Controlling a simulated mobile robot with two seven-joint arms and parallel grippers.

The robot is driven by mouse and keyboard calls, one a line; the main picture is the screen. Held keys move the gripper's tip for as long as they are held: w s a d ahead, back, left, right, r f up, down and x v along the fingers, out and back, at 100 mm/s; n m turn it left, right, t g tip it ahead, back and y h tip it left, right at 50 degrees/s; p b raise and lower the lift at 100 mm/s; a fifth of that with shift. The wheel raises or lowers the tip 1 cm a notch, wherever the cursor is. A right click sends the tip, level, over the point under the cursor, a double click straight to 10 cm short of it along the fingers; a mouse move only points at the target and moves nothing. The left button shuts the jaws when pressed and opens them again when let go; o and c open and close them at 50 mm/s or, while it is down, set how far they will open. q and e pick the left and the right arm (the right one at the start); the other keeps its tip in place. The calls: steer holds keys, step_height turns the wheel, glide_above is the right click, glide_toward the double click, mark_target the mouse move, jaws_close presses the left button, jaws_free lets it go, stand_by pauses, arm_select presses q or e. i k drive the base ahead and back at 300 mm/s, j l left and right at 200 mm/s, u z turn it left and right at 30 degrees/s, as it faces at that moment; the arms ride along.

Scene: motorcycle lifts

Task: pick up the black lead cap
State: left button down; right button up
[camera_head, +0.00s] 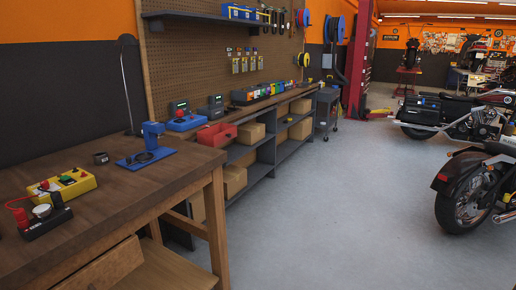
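A wooden workbench (120,200) fills the lower left. A small dark, short cylindrical piece (101,158) sits alone near its back; it may be the black lead cap, but it is too small to be sure. At the left is a yellow box (70,187) with a red and a green button. In front of it is a black block (47,222) with a white round face and a red lead or handle. Neither gripper is in view.
A slim dark lamp (125,75) stands at the bench's back. An open drawer (105,268) juts from its front. Beyond are a long low shelf unit (265,155) with a red bin (216,134) and cardboard boxes. Motorcycles (470,190) stand right; the grey floor (345,210) between is clear.

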mark_target(56, 198)
steer(key=u, duration=1.4)
steer(key=i+l, duration=0.15)
steer(key=l, duration=0.2)
steer(key=i+l+u, duration=0.15)
steer(key=l, duration=0.25)
steer(key=i+l, duration=0.15)
steer(key=l, duration=0.25)
steer(key=i+l+u, duration=0.15)
steer(key=l, duration=0.2)
